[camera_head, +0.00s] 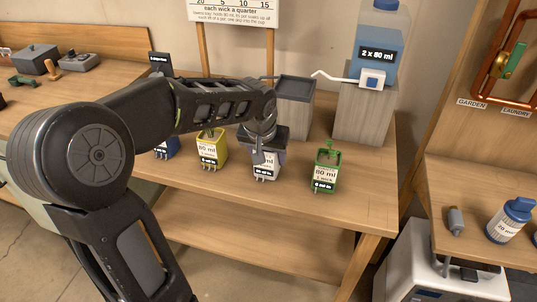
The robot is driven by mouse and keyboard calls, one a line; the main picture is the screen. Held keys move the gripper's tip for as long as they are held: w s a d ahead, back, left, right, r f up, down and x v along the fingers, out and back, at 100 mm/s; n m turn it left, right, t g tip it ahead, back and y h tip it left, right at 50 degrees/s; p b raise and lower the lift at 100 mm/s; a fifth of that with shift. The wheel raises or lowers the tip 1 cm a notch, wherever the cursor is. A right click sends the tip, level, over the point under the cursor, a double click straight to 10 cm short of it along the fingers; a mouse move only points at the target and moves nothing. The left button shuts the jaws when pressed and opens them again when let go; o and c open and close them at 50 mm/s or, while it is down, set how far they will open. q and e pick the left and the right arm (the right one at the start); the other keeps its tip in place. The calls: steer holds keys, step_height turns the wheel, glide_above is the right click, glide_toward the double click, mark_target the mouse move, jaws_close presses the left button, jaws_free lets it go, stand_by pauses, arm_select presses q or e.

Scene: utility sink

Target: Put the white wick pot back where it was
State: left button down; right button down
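The white wick pot (268,167), pale with a dark top and a label on its front, stands on or just above the wooden bench between the yellow and green pots. My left gripper (258,154) reaches in from the left and points down over its rim, overlapping it. The gripper and wrist hide part of the pot's top, and I cannot tell whether the fingers are closed on it. My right gripper is not in view.
A yellow pot (212,152) and a partly hidden blue pot (167,150) stand left, a green pot (327,172) right. Behind are a grey tray on a block (296,88) and a blue water tank (380,42) on a wooden block. The bench front is clear.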

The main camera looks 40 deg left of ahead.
arm_select(q)
steer(key=shift+r, duration=0.1)
steer(key=shift+f, duration=0.2)
steer(key=c, duration=0.5)
jaws_free()
steer(key=shift+r, duration=0.5)
steer(key=v, duration=1.1)
steer(key=shift+s+d+r, duration=0.1)
steer(key=shift+s+r, duration=0.05)
steer(key=shift+s, duration=0.05)
